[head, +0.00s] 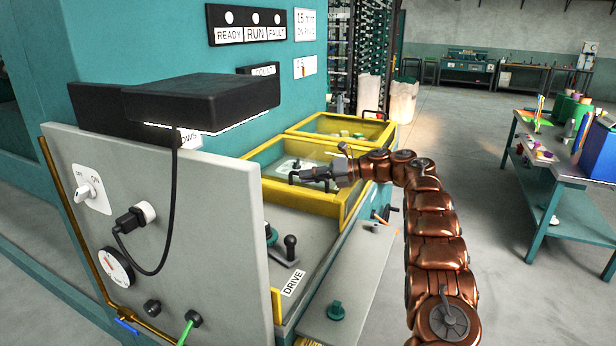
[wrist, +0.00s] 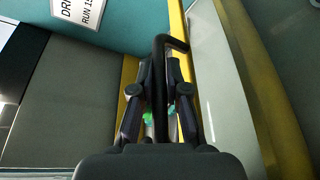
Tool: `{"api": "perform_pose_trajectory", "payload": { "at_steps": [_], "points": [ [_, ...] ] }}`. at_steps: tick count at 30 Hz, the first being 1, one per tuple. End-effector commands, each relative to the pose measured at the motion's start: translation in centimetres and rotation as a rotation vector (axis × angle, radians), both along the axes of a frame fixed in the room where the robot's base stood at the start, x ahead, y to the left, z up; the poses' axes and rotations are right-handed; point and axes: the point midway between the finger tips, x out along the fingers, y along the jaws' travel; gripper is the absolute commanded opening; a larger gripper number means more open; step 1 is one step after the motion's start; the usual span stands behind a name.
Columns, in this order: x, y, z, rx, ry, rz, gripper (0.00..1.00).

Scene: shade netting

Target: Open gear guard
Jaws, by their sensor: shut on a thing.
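The yellow-framed guard with a clear panel (head: 349,203) is at the middle of the head view, on the side of the teal machine. My gripper (head: 300,178) is at this guard, at the end of my copper-coloured arm. In the wrist view my gripper (wrist: 160,95) is shut on a black bent handle (wrist: 160,60), which stands between the two fingers. A yellow edge (wrist: 188,115) of the frame runs close beside the fingers. My fingers hide part of the handle, and I cannot tell how far the guard is swung.
A grey panel with a dial (head: 116,266), a switch and a cable stands at the left. A black lever (head: 289,249) is by the DRIVE label (head: 293,283). Another yellow-framed cover (head: 384,139) lies behind. A cluttered teal table (head: 548,180) is right; the floor between is clear.

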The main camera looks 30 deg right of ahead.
Motion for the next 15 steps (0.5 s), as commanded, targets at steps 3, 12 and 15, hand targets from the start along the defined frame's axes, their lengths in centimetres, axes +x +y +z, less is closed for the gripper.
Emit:
{"api": "perform_pose_trajectory", "payload": {
  "at_steps": [3,12,15],
  "points": [
    [0.08,0.06,0.43,0.001,-0.008,-0.001,0.0],
    [0.02,0.0,0.2,0.002,-0.005,-0.001,0.35],
    [0.01,-0.03,0.12,0.002,-0.003,-0.001,0.39]
  ]
}}
